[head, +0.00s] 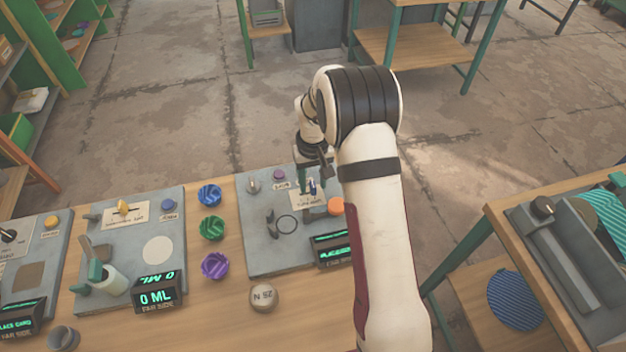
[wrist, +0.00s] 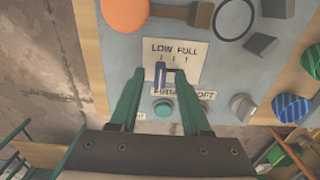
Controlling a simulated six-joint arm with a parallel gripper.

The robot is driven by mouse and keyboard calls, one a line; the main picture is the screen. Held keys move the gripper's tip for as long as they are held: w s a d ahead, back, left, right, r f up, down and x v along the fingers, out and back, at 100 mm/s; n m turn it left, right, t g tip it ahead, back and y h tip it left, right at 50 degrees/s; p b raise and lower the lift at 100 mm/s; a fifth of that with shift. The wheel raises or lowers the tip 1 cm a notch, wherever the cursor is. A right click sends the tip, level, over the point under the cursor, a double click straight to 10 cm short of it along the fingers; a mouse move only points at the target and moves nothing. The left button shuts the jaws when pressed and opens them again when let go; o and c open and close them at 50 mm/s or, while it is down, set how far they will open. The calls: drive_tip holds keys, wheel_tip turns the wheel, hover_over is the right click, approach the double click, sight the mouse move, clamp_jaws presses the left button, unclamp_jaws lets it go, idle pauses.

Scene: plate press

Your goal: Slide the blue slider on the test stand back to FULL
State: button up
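The blue slider (wrist: 160,75) stands on a white label plate (wrist: 188,68) on the grey test stand (wrist: 220,75). In the wrist view it is under the word LOW, at the left end of its scale, with FULL to its right. My gripper (wrist: 155,74) has its two green fingers apart, one on each side of the slider. The slider appears between them without clear contact. In the head view my gripper (head: 307,186) is low over the stand's label plate, and my arm partly hides the stand.
A round teal button (wrist: 163,108) and a grey knob (wrist: 241,106) are near the fingers. An orange disc (wrist: 125,12) is beyond the label. Another panel with a 0 ML display (head: 157,291) is farther left.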

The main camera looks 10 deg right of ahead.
clamp_jaws()
idle(1.3)
